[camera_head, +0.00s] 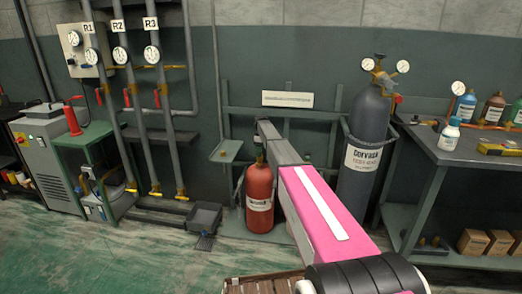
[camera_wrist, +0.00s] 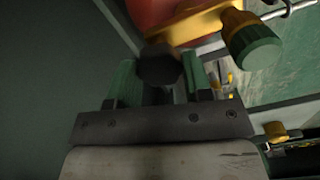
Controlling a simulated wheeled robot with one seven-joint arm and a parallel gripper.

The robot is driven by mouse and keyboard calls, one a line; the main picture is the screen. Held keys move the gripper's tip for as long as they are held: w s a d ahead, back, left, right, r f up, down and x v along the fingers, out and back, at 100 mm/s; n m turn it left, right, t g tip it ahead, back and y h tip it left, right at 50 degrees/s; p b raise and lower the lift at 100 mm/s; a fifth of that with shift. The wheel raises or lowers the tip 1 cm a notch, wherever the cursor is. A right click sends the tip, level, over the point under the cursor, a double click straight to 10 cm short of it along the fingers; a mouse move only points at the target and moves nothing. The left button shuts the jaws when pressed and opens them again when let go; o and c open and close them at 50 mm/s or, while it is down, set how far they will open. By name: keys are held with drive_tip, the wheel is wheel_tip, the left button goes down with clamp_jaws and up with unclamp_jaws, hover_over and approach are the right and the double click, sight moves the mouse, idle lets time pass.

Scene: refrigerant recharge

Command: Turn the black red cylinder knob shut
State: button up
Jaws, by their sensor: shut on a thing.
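The red cylinder (camera_head: 259,200) stands against the back wall in the head view, with my arm reaching to its top. Its red body (camera_wrist: 165,12) and brass valve (camera_wrist: 195,24) show at the top of the wrist view. My gripper (camera_wrist: 158,72) has its two green fingers on either side of the black knob (camera_wrist: 160,64) and is shut on it. In the head view my arm hides most of the valve, and the knob cannot be made out there.
A dark grey cylinder (camera_head: 371,120) with gauges stands in a holder to the right of my arm. A workbench (camera_head: 425,138) with bottles is at the right. Pipes with gauges run down the left wall. A green-and-brass fitting (camera_wrist: 252,42) sits close to my gripper. Floor at front left is clear.

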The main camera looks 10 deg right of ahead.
drive_tip(key=m, duration=0.5)
drive_tip(key=shift+m, duration=0.3)
drive_tip(key=m, duration=1)
drive_tip(key=shift+m, duration=0.4)
drive_tip(key=m, duration=0.5)
drive_tip(key=shift+m, duration=0.3)
drive_tip(key=o, duration=0.9)
drive_tip(key=shift+r, duration=0.15)
wheel_tip(320, 180, up, 11)
drive_tip(key=shift+f, duration=0.2)
